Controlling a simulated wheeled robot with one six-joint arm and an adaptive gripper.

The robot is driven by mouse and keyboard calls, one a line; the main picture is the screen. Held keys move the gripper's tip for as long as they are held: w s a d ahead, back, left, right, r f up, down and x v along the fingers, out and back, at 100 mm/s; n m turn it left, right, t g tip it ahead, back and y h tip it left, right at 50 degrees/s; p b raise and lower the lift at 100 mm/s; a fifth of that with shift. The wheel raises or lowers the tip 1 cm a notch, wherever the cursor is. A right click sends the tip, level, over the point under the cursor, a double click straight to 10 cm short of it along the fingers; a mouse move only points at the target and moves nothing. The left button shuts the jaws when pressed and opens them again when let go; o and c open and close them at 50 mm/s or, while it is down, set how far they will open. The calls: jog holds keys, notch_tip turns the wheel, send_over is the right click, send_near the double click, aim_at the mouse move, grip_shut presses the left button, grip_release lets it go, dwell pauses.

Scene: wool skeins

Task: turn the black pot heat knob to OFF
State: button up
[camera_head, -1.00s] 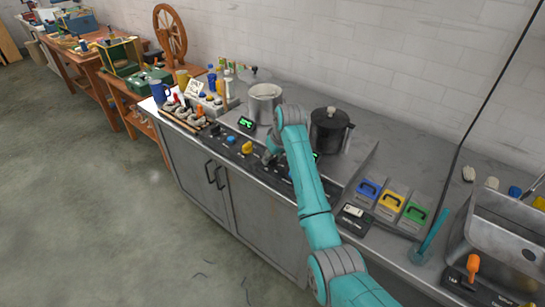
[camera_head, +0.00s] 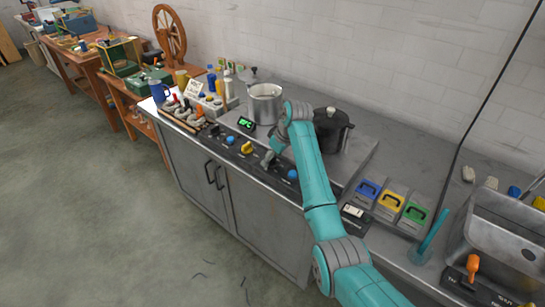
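The black pot (camera_head: 331,128) with a lid stands on the cooking unit, partly behind my arm. The black control strip along the unit's front carries a left blue knob (camera_head: 231,140), a yellow knob (camera_head: 247,148) and a right blue knob (camera_head: 292,174). Which knob is the black pot's heat knob cannot be read at this size. The black pot's display is hidden behind my arm.
Blue, yellow and green handled blocks (camera_head: 389,202) sit right of my arm. A metal sink (camera_head: 505,235) is far right. Bottles and small items crowd the counter's left end.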

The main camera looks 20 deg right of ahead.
jog(key=v, duration=1.2)
dwell(0.4)
